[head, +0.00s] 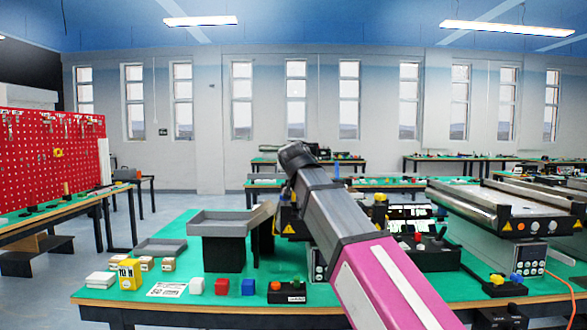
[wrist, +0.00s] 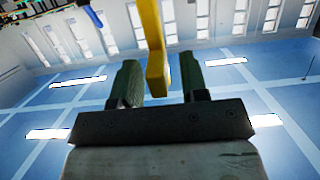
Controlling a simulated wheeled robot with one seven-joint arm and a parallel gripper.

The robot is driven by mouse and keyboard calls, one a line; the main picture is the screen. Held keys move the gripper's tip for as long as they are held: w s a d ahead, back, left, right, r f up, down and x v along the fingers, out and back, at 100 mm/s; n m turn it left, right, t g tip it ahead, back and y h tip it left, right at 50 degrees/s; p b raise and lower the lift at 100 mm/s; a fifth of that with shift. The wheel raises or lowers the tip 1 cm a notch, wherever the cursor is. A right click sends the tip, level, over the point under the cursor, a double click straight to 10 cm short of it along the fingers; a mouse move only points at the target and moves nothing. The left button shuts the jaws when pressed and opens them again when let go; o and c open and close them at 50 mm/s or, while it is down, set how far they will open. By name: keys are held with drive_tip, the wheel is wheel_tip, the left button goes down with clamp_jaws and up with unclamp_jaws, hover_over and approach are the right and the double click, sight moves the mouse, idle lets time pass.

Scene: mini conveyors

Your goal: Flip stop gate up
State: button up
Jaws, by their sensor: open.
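In the wrist view, which looks upside down, my gripper (wrist: 160,80) is open, with two dark green fingers spread apart. A yellow bar (wrist: 154,45), which may be the stop gate, comes in from the top edge and ends between the fingers. A gap shows on each side of it, so it does not look gripped; its depth is hard to judge. In the head view my grey and magenta arm reaches over the green table and hides the conveyor behind it. The gripper and the gate cannot be made out there.
A grey tray on a black stand (head: 223,224) is left of my arm. White, red and blue blocks (head: 221,286) and a yellow box (head: 130,274) lie in front on the table (head: 180,295). A control box with buttons (head: 430,250) and a larger conveyor (head: 490,205) are at right.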

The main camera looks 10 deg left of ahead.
drive_tip(key=v, duration=1.1)
drive_tip(key=shift+f, duration=0.1)
